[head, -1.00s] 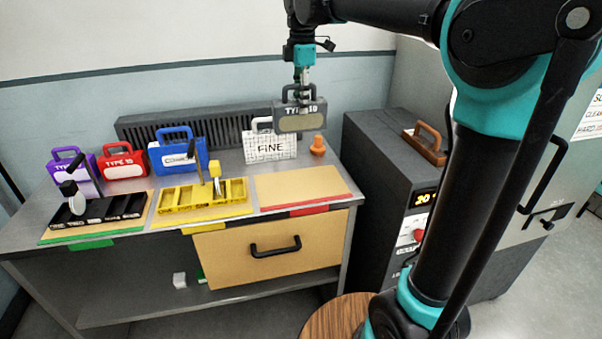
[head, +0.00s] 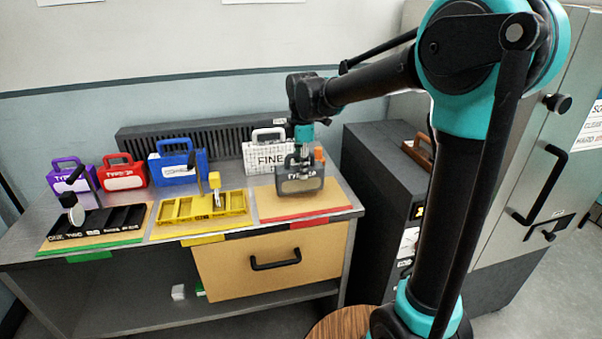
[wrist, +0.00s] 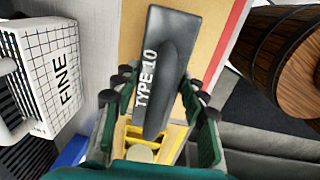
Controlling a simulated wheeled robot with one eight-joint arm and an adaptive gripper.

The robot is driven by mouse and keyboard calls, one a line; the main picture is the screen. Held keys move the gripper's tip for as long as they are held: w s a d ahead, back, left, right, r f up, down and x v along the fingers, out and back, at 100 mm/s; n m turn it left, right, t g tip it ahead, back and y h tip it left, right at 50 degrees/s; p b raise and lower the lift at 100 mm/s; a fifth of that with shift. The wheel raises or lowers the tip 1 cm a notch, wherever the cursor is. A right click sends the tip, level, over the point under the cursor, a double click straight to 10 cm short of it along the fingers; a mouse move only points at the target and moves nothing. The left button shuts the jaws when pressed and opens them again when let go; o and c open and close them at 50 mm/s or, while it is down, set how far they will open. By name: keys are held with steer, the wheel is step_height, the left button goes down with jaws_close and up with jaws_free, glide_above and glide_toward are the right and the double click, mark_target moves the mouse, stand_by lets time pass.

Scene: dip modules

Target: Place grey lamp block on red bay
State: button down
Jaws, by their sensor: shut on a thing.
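The grey lamp block (head: 300,186), with "TYPE 10" lettering and a handle, is held by my gripper (head: 304,165). In the wrist view the grey block (wrist: 162,75) sits between the green fingers of my gripper (wrist: 155,115), which are shut on it. In the head view the block appears upright, over the red bay (head: 275,210), a tan board with a red front edge. I cannot tell whether its underside touches the board. In the wrist view part of the tan board and its red edge (wrist: 236,35) shows beyond the block.
The white FINE block (head: 262,153) stands behind the bay, with an orange piece (head: 319,155) to its right. The yellow rack (head: 190,210) and black rack (head: 98,226) stand to the left. Purple (head: 72,175), red (head: 122,172) and blue (head: 177,161) blocks stand behind them.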

steer(key=shift+f, duration=1.3)
steer(key=c, duration=0.8)
jaws_free()
steer(key=shift+c, duration=0.2)
steer(key=r, duration=0.8)
steer(key=s+r, duration=0.1)
steer(key=r, duration=0.3)
steer(key=shift+d, duration=0.15)
steer(key=s+d+f+m+t, duration=0.1)
steer(key=s+d+f+m, duration=0.8)
steer(key=d+f+m, duration=0.1)
steer(key=s+d+f+m+t, duration=0.2)
steer(key=s+d+f+m, duration=0.8)
steer(key=f, duration=0.4)
steer(key=shift+s+d+f+m, duration=0.25)
steer(key=shift+d+m, duration=0.35)
steer(key=shift+d, duration=0.35)
